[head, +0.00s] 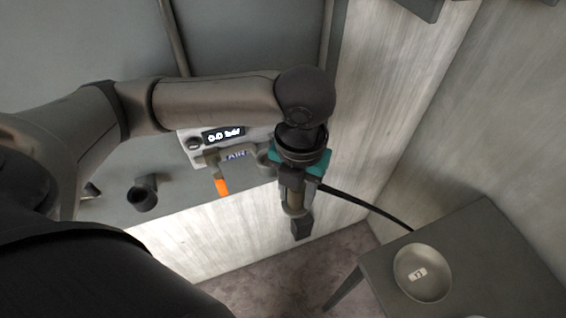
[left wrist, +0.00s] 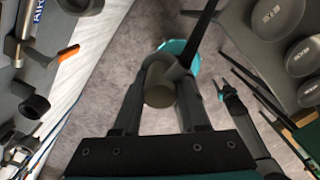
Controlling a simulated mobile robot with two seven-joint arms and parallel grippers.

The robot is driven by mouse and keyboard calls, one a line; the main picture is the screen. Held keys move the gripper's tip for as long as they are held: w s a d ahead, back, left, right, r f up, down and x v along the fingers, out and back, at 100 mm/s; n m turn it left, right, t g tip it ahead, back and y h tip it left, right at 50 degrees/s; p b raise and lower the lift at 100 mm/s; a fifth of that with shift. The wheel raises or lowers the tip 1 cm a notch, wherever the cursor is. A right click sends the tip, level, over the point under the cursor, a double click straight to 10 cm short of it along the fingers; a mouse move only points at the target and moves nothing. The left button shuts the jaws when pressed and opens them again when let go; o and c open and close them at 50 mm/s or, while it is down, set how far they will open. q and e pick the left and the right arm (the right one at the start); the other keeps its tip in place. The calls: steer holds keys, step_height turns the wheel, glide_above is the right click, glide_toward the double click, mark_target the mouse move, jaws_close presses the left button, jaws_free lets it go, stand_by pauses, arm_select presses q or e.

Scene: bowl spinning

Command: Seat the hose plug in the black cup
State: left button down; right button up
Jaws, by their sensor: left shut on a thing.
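My left gripper (head: 297,212) is shut on the hose plug (head: 294,199), a short dull brass-grey cylinder. It holds the plug in the air in front of the counter's front face. In the left wrist view the plug (left wrist: 160,88) sits between the two fingers, and a black hose (head: 365,206) leads away from it. The black cup (head: 143,196) is on the grey counter to the left, apart from the gripper; it also shows at the left of the left wrist view (left wrist: 35,105). A grey jointed part in the left wrist view looks like my right gripper (left wrist: 226,88); its jaws are unclear.
A panel (head: 204,138) reading 0.0 bar, with an AIR label and an orange handle (head: 222,187), stands between cup and gripper. A dark table (head: 480,230) at the right bears a numbered bowl (head: 423,265). Open floor lies below the gripper.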

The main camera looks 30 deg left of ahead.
arm_select(q)
steer(key=shift+s+d, duration=0.7)
steer(key=shift+d, duration=0.15)
steer(key=shift+s+d+r+p, duration=0.15)
steer(key=shift+r+p, duration=1)
steer(key=shift+p, duration=0.2)
steer(key=shift+s+d+r+p, duration=0.1)
steer(key=shift+r+p, duration=1.05)
steer(key=shift+p, duration=0.15)
